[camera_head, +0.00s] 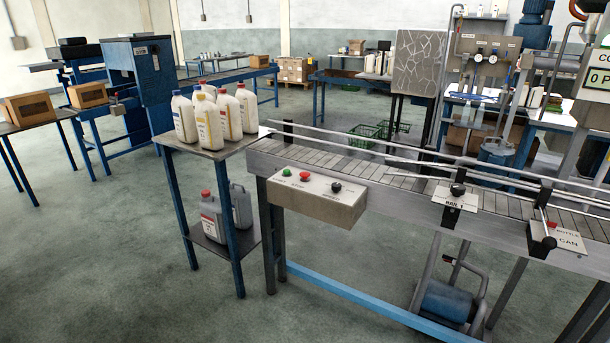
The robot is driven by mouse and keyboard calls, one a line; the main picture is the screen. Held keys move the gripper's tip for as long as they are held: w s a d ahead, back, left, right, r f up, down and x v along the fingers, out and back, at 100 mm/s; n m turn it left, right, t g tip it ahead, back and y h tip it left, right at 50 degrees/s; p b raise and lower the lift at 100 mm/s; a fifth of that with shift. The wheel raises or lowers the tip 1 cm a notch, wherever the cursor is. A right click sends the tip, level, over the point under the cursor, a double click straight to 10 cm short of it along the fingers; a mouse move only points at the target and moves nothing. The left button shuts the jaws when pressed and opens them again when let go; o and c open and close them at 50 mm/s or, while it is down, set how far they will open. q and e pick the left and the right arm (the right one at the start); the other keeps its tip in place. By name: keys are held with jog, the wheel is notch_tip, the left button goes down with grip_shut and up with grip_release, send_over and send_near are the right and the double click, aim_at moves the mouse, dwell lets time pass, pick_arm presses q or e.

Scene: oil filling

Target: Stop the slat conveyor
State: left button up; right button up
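The slat conveyor (330,163) runs from the middle of the view to the right edge, with metal guide rails above its slats. No bottles stand on the part of it that shows. A beige control box (318,205) is fixed to its near side. On the box are a green button (286,172), a red button (305,176) and a black knob (336,187). The labels are too small to read. One still picture does not show whether the slats are moving. Neither of my grippers is in view.
Several white bottles (208,118) stand on a small table (190,148) at the conveyor's left end, with containers on its lower shelf (226,250). A lever plate (455,196) and a "CAN" plate (560,237) are on the conveyor's right part. The floor at front left is clear.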

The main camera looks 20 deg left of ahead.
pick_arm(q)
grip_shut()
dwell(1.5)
